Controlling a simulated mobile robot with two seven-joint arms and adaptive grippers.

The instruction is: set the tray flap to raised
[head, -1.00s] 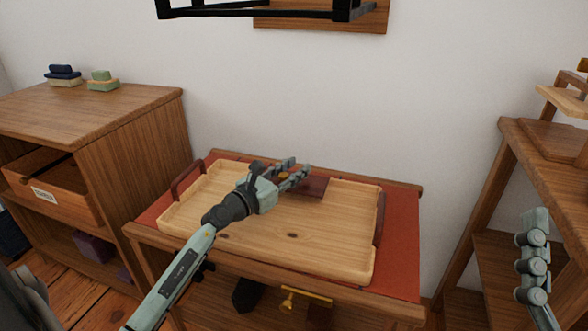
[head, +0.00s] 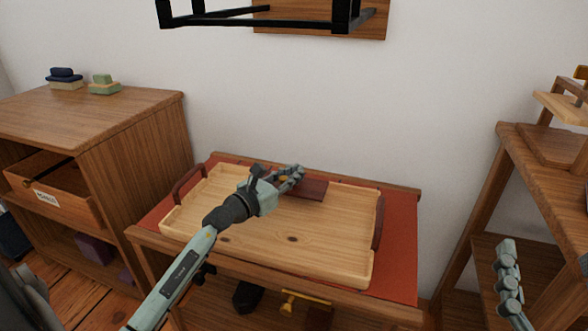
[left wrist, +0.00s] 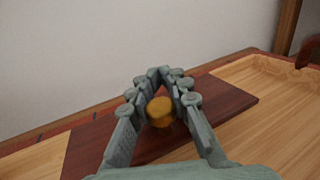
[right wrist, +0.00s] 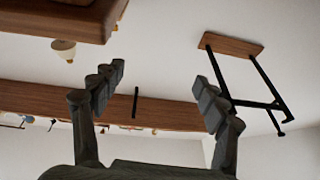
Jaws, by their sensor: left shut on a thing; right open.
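The wooden tray (head: 270,245) sits on a small table with a red top. A dark reddish-brown flap (head: 312,189) lies at the tray's far edge, and it looks flat. In the left wrist view the dark flap (left wrist: 228,100) carries a round brass knob (left wrist: 160,111). My left gripper (head: 291,175) is over the flap, and in its wrist view the fingers (left wrist: 165,85) are closed around the knob. My right gripper (head: 508,262) is at the right, away from the tray; its fingers are apart and empty in the right wrist view (right wrist: 158,90).
A wooden cabinet (head: 95,115) with an open drawer stands at the left. A wooden shelf unit (head: 545,165) stands at the right, near my right arm. A black-framed wall rack (head: 260,18) hangs above the tray. The wall rises behind the table.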

